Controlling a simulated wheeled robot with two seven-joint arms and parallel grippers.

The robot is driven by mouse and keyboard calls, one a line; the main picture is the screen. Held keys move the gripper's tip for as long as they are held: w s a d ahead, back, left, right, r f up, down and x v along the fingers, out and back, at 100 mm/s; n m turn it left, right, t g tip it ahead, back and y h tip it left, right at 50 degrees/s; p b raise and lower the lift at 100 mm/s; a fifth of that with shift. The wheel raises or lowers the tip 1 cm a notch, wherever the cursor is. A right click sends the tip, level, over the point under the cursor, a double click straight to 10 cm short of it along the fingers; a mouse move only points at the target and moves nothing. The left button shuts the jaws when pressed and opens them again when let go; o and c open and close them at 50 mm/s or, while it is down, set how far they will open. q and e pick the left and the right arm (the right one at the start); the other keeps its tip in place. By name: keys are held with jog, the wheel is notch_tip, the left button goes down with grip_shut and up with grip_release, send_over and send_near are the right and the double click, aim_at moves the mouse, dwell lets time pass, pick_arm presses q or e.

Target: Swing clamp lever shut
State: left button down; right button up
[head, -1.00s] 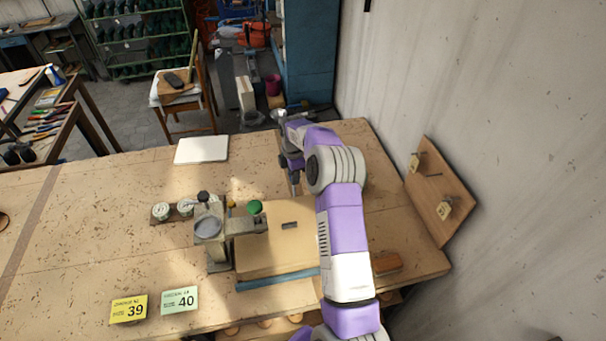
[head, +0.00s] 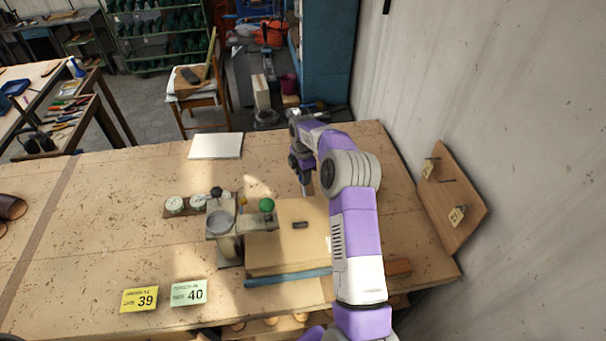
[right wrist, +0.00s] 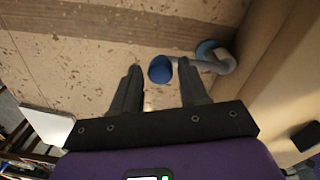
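In the right wrist view a grey bent lever (right wrist: 220,66) runs from a blue round base (right wrist: 207,49) to a blue cap (right wrist: 160,70). The cap appears between the fingertips of my right gripper (right wrist: 159,64), whose two dark fingers are spread apart. I cannot tell whether they touch the cap. In the head view my right gripper (head: 304,183) points down behind the wooden block (head: 290,258) on the bench. The lever cannot be made out there. A metal press (head: 222,226) with a green knob (head: 267,205) stands at the block's left side. My left gripper is not in view.
Round gauges (head: 174,204) sit left of the press. A white sheet (head: 216,146) lies at the back of the bench (head: 110,230). Cards marked 39 (head: 139,299) and 40 (head: 188,292) lie in front. A wooden board (head: 452,197) leans against the right wall.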

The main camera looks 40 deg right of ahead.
jog(key=shift+o, duration=0.8)
jog(key=r, duration=0.7)
jog(key=shift+s+a+r, duration=0.1)
jog(key=shift+s+r, duration=0.1)
jog(key=shift+r, duration=0.1)
